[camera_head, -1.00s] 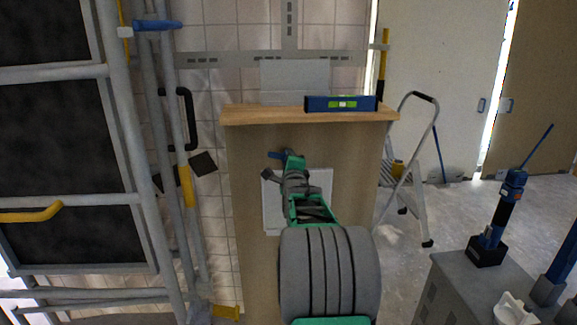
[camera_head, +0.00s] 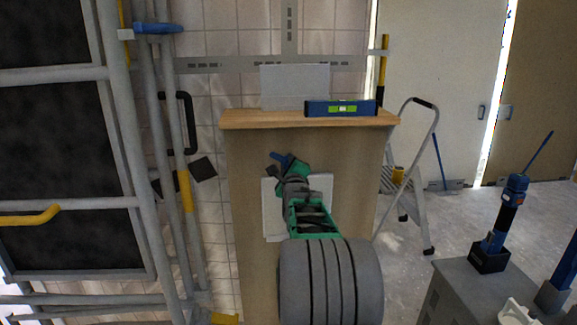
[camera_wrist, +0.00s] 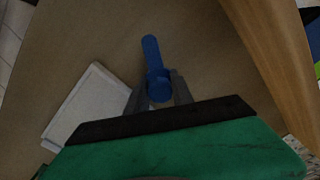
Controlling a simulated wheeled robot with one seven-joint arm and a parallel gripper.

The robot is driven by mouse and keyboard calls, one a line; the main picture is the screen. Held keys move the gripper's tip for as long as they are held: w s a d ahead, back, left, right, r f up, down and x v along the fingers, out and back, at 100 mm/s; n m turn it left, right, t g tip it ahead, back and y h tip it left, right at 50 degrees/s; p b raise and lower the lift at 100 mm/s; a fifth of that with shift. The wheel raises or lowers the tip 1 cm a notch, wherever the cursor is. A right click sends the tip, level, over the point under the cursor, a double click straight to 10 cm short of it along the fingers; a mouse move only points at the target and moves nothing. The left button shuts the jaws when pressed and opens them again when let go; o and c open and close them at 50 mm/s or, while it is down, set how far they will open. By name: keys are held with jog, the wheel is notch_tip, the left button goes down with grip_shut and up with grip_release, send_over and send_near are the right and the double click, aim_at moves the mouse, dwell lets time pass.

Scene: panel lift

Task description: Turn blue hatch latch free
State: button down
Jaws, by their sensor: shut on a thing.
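The blue latch (camera_wrist: 151,55) sits on the wooden cabinet front. In the wrist view its lever points up and its round hub lies between my fingers. In the head view only a bit of the blue latch (camera_head: 279,156) shows beside my gripper. My gripper (camera_wrist: 158,92) is shut on the latch, a finger on either side of the hub. In the head view my green and grey gripper (camera_head: 287,165) is in front of the panel and hides much of the latch. A pale hatch plate (camera_head: 272,215) lies behind my wrist; it also shows in the wrist view (camera_wrist: 92,105).
A blue level (camera_head: 340,108) and a grey plate (camera_head: 295,86) stand on the cabinet's wooden top (camera_head: 250,118). Scaffold poles (camera_head: 128,150) rise at the left. A stepladder (camera_head: 418,165) stands right of the cabinet, on open floor.

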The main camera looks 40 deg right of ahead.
jog(key=c, duration=1.1)
grip_release()
jog(key=v, duration=0.7)
jog(key=shift+s+a+p, duration=0.3)
jog(key=shift+p, duration=0.05)
